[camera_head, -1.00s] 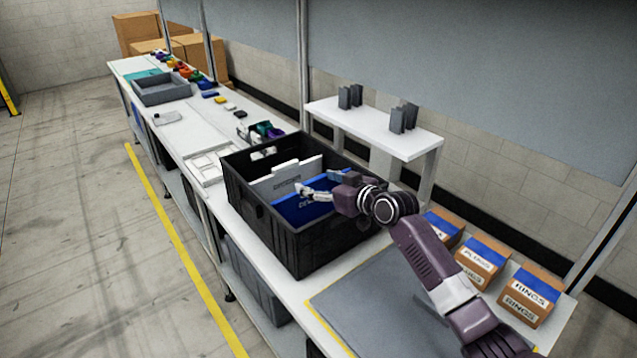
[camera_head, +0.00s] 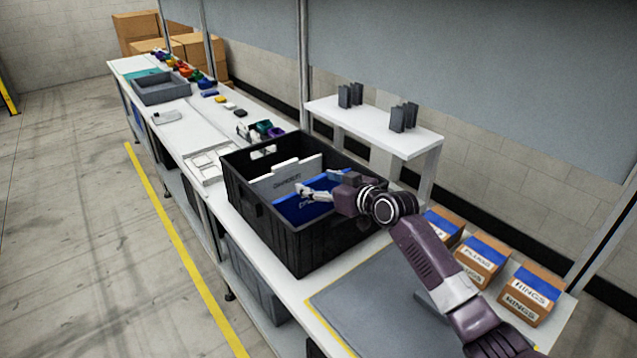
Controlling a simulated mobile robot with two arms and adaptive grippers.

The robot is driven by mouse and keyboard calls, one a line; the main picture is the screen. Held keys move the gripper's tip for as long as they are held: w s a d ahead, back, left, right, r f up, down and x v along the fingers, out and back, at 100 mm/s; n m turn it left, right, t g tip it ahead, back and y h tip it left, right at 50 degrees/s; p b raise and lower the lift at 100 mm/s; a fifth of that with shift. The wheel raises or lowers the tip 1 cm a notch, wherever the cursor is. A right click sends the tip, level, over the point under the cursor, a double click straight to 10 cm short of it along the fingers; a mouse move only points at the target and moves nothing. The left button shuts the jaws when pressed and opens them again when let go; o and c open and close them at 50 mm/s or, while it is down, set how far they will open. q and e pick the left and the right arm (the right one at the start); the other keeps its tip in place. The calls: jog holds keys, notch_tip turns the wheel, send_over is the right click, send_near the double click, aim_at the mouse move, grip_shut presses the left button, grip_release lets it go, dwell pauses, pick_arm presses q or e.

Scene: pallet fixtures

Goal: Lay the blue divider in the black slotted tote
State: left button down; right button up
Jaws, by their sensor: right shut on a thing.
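The black slotted tote (camera_head: 303,246) stands on the bench in the middle of the view. The blue divider (camera_head: 291,212) is inside the tote's walls, tilted, with its lower part hidden by the near wall. My right gripper (camera_head: 318,187) reaches in over the tote's right side and is shut on the blue divider near its upper edge. A grey-white divider (camera_head: 285,180) stands in the tote behind the blue one. Whether the blue divider touches the tote's floor or slots is hidden. My left gripper is not in view.
Boxes labelled rings (camera_head: 527,294) stand at the right of the bench. A raised white shelf (camera_head: 375,129) with grey brackets is behind the tote. A grey mat (camera_head: 375,300) lies in front, mostly clear. A grey tray (camera_head: 162,90) and small coloured parts are farther back.

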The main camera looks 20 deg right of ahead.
jog(key=shift+f+b, duration=0.3)
jog(key=shift+f, duration=0.1)
dwell(0.4)
jog(key=o, duration=1.8)
jog(key=v, duration=1.2)
